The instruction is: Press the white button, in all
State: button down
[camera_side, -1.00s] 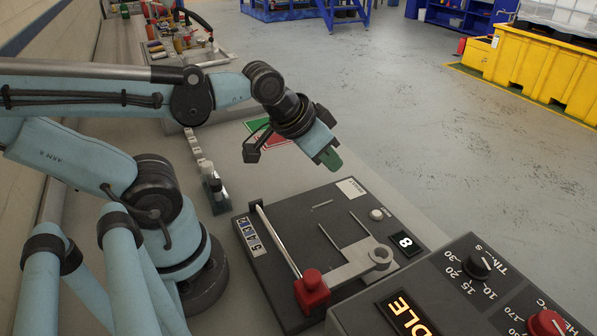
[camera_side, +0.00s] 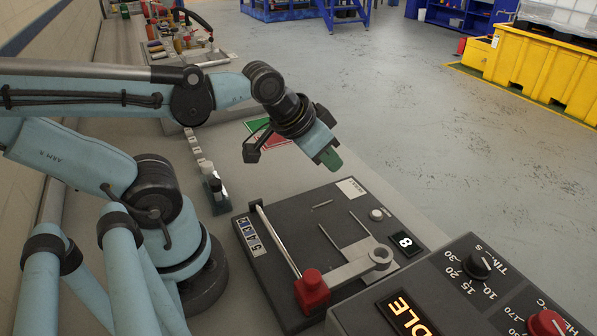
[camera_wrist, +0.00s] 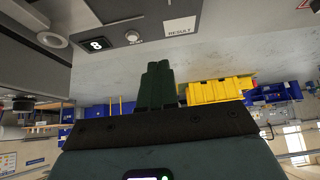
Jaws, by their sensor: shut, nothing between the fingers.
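The white button (camera_side: 376,214) is a small round knob on the dark panel of the bench device, beside a display reading 8 (camera_side: 405,243). In the wrist view the button (camera_wrist: 132,37) shows near the top, between the display (camera_wrist: 96,45) and a white label marked RESULT (camera_wrist: 182,30). My gripper (camera_side: 330,158) has green fingertips and is shut and empty. It hangs above and behind the device in the side view, clearly apart from the button. In the wrist view its fingers (camera_wrist: 157,85) are together below the button.
A red-knobbed lever (camera_side: 312,289) and a grey metal bracket (camera_side: 362,262) stand on the device, left of the button. A control box (camera_side: 470,300) with dials and a lit display sits at front right.

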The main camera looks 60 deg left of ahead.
jog(key=shift+w, duration=0.1)
jog(key=n+t+h, duration=0.2)
jog(key=n+h, duration=0.1)
jog(key=n, duration=0.2)
send_over(376, 215)
jog(key=shift+a+r, duration=0.15)
jog(key=shift+a, duration=0.3)
jog(key=shift+s, duration=0.2)
jog(key=shift+f, duration=4.4)
jog(key=shift+f, duration=0.15)
jog(key=shift+f, duration=0.3)
jog(key=shift+r, duration=0.1)
jog(key=shift+r, duration=0.35)
